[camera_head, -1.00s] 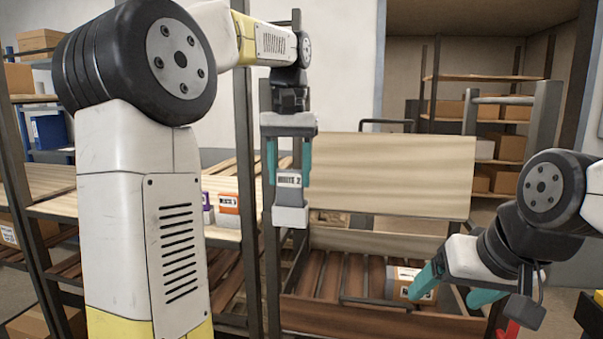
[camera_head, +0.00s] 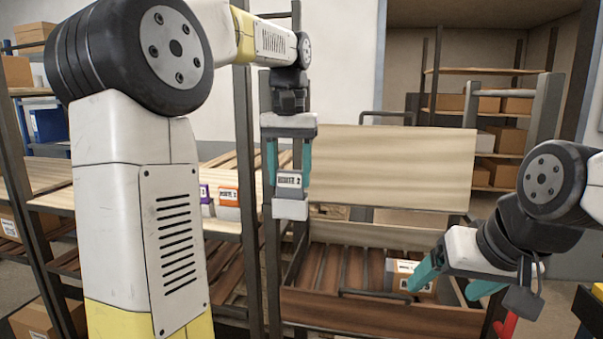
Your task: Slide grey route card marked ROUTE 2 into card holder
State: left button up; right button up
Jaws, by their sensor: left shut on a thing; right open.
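The grey route card marked ROUTE 2 (camera_head: 289,181) is upright between the teal fingers of my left gripper (camera_head: 289,172), which is shut on it. The white card holder (camera_head: 290,209) is directly below, on the dark post of the rack. The card's lower end is hidden at the holder's top edge and looks to be inside it; the exact depth cannot be seen.
A wooden-sided cart (camera_head: 370,315) with a slatted floor holds the carton. A pale wooden panel (camera_head: 400,170) stands behind the holder. Shelves with boxes stand at the back right.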

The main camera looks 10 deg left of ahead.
pick_arm(q)
jog(key=o, duration=1.4)
notch_tip(320, 180, up, 7)
jog(key=shift+f, duration=0.1)
jog(key=shift+r, duration=0.35)
jog(key=shift+s, duration=0.15)
jog(key=s+f+t, duration=0.2)
jog(key=s+f, duration=0.3)
jog(key=f, duration=0.1)
jog(key=s+f+t+h, duration=0.1)
jog(key=s+f+t, duration=0.1)
jog(key=s+f, duration=0.4)
jog(key=s+f+t+h, duration=0.1)
jog(key=s+f+t, duration=0.1)
jog(key=s+f, duration=0.4)
jog(key=shift+d+f, duration=0.15)
jog(key=shift+f, duration=0.25)
